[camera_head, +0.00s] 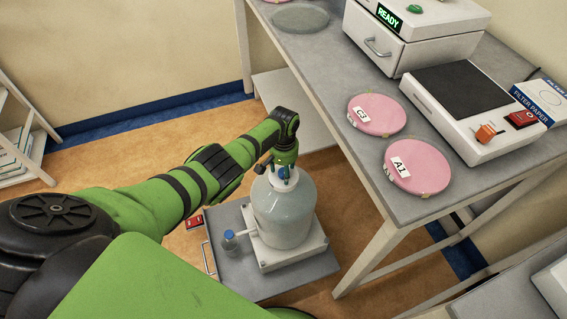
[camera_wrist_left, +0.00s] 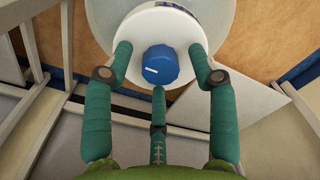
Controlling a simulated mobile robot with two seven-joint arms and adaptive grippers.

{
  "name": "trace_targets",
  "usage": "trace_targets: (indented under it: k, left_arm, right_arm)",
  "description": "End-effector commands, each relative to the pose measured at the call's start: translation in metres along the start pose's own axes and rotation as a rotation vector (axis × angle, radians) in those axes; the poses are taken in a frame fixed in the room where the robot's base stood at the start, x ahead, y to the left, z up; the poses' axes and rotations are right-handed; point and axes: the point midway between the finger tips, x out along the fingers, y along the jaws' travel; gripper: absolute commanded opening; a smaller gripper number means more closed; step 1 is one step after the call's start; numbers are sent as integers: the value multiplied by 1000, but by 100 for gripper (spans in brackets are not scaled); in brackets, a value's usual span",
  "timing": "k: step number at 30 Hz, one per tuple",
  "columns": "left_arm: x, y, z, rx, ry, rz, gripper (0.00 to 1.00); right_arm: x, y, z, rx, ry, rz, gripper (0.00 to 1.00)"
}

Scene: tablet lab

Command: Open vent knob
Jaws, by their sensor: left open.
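The blue vent knob (camera_wrist_left: 160,66) sits on the white cap (camera_wrist_left: 187,38) of a large clear bottle (camera_head: 284,210). A white line marks the left part of the knob's top in the left wrist view. My left gripper (camera_wrist_left: 160,70) is open, with its teal fingers spread around the knob: one to its left, one to its right, one below it. Gaps show between the fingers and the knob. In the head view my left gripper (camera_head: 283,172) points down over the bottle top and partly hides the knob. My right gripper is not in view.
The bottle stands on a white base (camera_head: 290,258) on a low grey cart (camera_head: 222,220). A small blue-capped side port (camera_head: 229,238) is at its left. To the right, a grey bench (camera_head: 330,60) holds pink discs C3 (camera_head: 377,117) and A1 (camera_head: 425,168).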

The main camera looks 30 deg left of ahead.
Motion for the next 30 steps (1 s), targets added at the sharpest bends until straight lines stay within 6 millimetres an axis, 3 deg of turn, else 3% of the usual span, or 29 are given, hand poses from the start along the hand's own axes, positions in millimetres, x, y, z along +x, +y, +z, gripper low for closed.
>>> trace_targets:
  k: [8,21,30]
  left_arm:
    - [-24,0,0,2,3,0,58]
    - [-103,0,0,-2,1,0,58]
    - [-118,0,1,-1,-2,-1,58]
  right_arm:
    - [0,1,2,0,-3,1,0]
    - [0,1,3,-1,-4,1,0]
    - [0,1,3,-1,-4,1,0]
